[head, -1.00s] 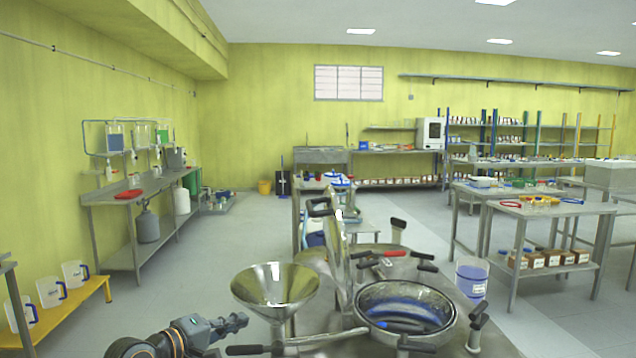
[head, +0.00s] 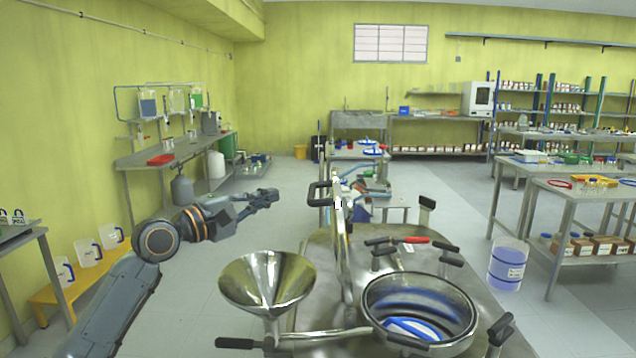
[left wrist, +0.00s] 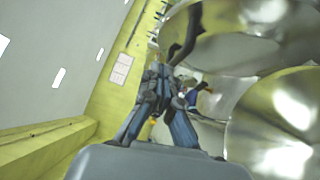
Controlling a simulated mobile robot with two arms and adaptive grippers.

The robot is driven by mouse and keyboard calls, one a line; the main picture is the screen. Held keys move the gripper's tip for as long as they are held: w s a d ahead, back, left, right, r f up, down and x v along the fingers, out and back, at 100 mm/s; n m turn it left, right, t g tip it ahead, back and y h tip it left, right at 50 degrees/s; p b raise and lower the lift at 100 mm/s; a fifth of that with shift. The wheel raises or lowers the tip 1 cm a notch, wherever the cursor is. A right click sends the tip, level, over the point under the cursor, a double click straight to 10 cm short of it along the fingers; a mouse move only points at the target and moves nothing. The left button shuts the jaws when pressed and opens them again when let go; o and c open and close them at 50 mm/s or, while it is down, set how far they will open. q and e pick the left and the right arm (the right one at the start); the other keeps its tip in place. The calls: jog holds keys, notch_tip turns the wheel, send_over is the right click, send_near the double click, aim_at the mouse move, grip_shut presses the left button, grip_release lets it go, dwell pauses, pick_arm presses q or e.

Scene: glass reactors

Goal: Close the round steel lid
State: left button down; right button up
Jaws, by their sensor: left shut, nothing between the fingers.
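The round steel lid (head: 343,245) stands upright, nearly edge-on, at the back left rim of the round opening (head: 418,300) in the steel vessel top. Its black handle (head: 320,194) sticks out to the left. My left gripper (head: 272,196) is shut and empty, left of the lid and about level with the handle in the picture, with a visible gap between. In the left wrist view the gripper fingers (left wrist: 163,78) point toward the far wall, with shiny curved steel to their right; I cannot tell which part is the lid. My right gripper is not in view.
A steel funnel (head: 268,282) rises from the vessel top (head: 325,260), left of the opening and near my left arm. Black-handled clamps (head: 500,330) surround the opening. A blue container (head: 508,264) stands to the right.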

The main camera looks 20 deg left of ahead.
aim_at(318, 200)
pick_arm(q)
jog(key=p+x, duration=0.1)
jog(key=x, duration=0.3)
jog(key=s+d+p+x, duration=0.1)
jog(key=x, duration=0.2)
jog(key=d+p+x, duration=0.1)
jog(key=p+x, duration=0.1)
jog(key=x, duration=0.2)
jog(key=shift+w+d+r, duration=0.1)
jog(key=shift+d+r, duration=0.25)
jog(key=shift+w+d+f, duration=0.1)
